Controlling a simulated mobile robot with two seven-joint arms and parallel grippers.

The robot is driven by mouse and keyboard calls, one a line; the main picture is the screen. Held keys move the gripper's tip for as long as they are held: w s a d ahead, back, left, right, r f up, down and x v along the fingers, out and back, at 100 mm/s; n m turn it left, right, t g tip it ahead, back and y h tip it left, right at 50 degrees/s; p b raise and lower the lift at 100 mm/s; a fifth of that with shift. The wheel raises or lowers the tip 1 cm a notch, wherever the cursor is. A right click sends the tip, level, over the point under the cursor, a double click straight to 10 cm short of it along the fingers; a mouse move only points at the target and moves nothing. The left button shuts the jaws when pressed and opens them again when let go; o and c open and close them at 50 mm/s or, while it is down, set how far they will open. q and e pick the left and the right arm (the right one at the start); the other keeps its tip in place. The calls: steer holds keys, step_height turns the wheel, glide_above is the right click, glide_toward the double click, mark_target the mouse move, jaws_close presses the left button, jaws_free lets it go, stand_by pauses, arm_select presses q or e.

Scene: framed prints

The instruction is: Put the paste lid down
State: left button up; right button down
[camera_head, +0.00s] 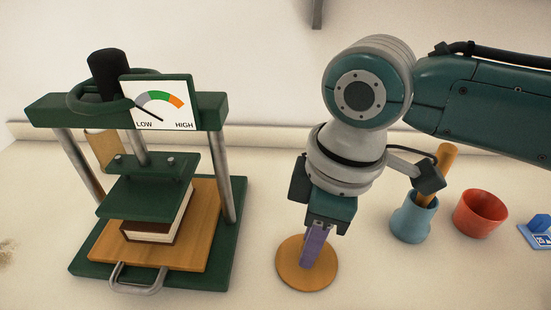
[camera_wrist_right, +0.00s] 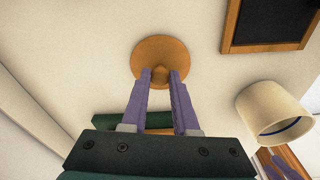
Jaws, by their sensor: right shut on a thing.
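The paste lid (camera_head: 292,278) is a round, flat, orange-brown disc with a small knob, low over or on the pale tabletop in the head view. It also shows in the right wrist view (camera_wrist_right: 148,58). My right gripper (camera_head: 310,262) points down at it, with its purple fingers (camera_wrist_right: 160,78) shut on the knob. I cannot tell whether the lid touches the table.
A green press (camera_head: 228,235) with a LOW–HIGH gauge (camera_head: 160,100) and a clamped book (camera_head: 155,230) stands left of the lid. A blue cup (camera_head: 411,222) with a wooden handle (camera_head: 446,158), a red cup (camera_head: 480,214) and a blue item (camera_head: 537,235) stand right. Table between press and lid is clear.

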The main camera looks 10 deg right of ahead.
mark_target(319, 261)
steer(key=shift+f, duration=0.15)
arm_select(q)
steer(key=shift+d, duration=0.1)
arm_select(e)
steer(key=c, duration=0.7)
jaws_free()
step_height(319, 261, up, 12)
steer(key=d+p, duration=0.1)
steer(key=p, duration=0.2)
steer(key=s+a+f+m+t+y, duration=0.1)
steer(key=s+a+f+m+y, duration=0.15)
steer(key=s+a+f, duration=0.35)
arm_select(q)
step_height(319, 261, up, 3)
steer(key=shift+f, duration=0.15)
arm_select(e)
steer(key=s+d+m+h, duration=0.1)
steer(key=s+d+m, duration=0.1)
steer(key=s+d, duration=0.1)
steer(key=s+d+m+t+h, duration=0.1)
steer(key=s+d+m, duration=0.2)
steer(key=s+d, duration=0.1)
steer(key=s+d+m+t+h, duration=0.1)
steer(key=s+d+m, duration=0.2)
steer(key=d, duration=0.3)
steer(key=shift+s+r+h, duration=0.15)
steer(key=shift+r+h, duration=0.1)
